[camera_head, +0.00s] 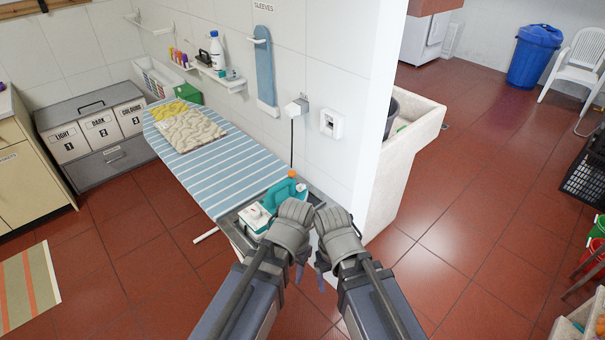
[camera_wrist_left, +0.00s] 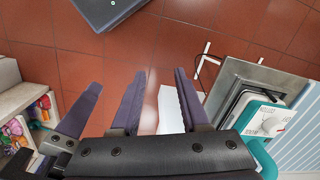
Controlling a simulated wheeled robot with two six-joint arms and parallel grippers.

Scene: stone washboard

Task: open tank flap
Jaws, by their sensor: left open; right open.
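A teal and white steam iron station (camera_head: 256,216) stands on the grey metal rest at the near end of the ironing board (camera_head: 215,150). A teal handle (camera_head: 283,190) and an orange part (camera_head: 292,173) rise behind it. The station's white face with a dial shows at the right of the left wrist view (camera_wrist_left: 268,121). I cannot make out the tank flap. My left gripper (camera_head: 300,274) is open and empty, just right of the station and apart from it. My right gripper (camera_head: 321,280) is open and empty, close beside the left. The hands partly cover the board's near end.
A folded cloth (camera_head: 187,131) lies on the board. A wall socket (camera_head: 332,123) and a corded plug (camera_head: 297,106) are on the wall behind. A wall corner and stone sink (camera_head: 415,130) stand to the right.

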